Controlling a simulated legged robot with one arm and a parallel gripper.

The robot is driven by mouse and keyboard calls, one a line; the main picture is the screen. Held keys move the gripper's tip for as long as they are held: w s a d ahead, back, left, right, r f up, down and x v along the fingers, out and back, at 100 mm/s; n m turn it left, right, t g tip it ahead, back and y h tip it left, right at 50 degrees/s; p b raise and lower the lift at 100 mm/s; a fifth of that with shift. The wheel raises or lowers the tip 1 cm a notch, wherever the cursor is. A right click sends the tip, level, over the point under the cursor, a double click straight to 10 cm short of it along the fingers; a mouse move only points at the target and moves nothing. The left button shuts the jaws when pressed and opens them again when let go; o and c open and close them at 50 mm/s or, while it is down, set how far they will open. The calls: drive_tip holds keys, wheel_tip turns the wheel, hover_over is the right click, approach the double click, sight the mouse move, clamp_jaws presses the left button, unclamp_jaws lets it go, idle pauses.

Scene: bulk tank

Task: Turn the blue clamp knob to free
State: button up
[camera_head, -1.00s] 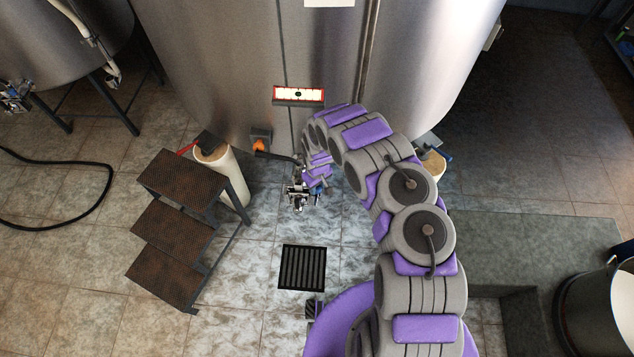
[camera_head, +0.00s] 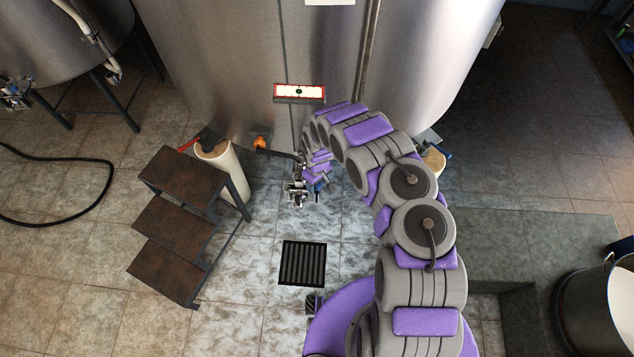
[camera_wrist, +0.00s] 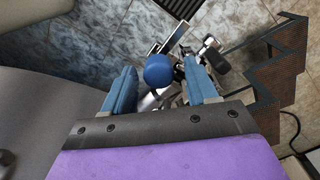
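The blue clamp knob (camera_wrist: 158,71) shows as a round blue ball in the wrist view, on a metal valve fitting (camera_wrist: 205,75). My gripper (camera_wrist: 162,80) is open, with one blue finger on each side of the knob. A gap shows between the knob and the left finger; the right finger is closer, and I cannot tell whether it touches. In the head view my gripper (camera_head: 315,186) is at the valve fitting (camera_head: 297,192) below the large steel tank (camera_head: 230,60). The knob is too small to make out surely there.
Dark metal steps (camera_head: 180,225) stand left of the valve, also at the right in the wrist view (camera_wrist: 275,75). A floor drain (camera_head: 303,264) lies in front. An orange-handled part (camera_head: 260,143) is on the tank's lower edge.

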wheel_tip(320, 180, up, 17)
drive_tip(key=shift+w+r+p, duration=0.1)
drive_tip(key=shift+r+p, duration=0.05)
drive_tip(key=shift+p, duration=0.8)
idle(0.4)
drive_tip(key=s+d+r+m+b, duration=0.2)
drive_tip(key=s+d+r, duration=0.25)
drive_tip(key=r, duration=0.25)
drive_tip(key=s+d+r+m+h+b, duration=0.1)
drive_tip(key=s+d+r+m, duration=0.15)
drive_tip(key=d+r, duration=0.3)
drive_tip(key=s+d+r+m+b, duration=0.1)
drive_tip(key=s+d+r+b, duration=0.1)
drive_tip(key=s+d+r, duration=0.35)
drive_tip(key=s+r+m+b, duration=0.1)
drive_tip(key=s+r, duration=0.1)
drive_tip(key=s, duration=0.7)
drive_tip(key=s+r+m+g+b, duration=0.1)
drive_tip(key=s+r+b, duration=0.1)
drive_tip(key=s, duration=0.7)
drive_tip(key=s+d+r+m+y+b, duration=0.1)
drive_tip(key=s+r+b, duration=0.1)
drive_tip(key=s, duration=0.7)
drive_tip(key=shift+r+g, duration=0.4)
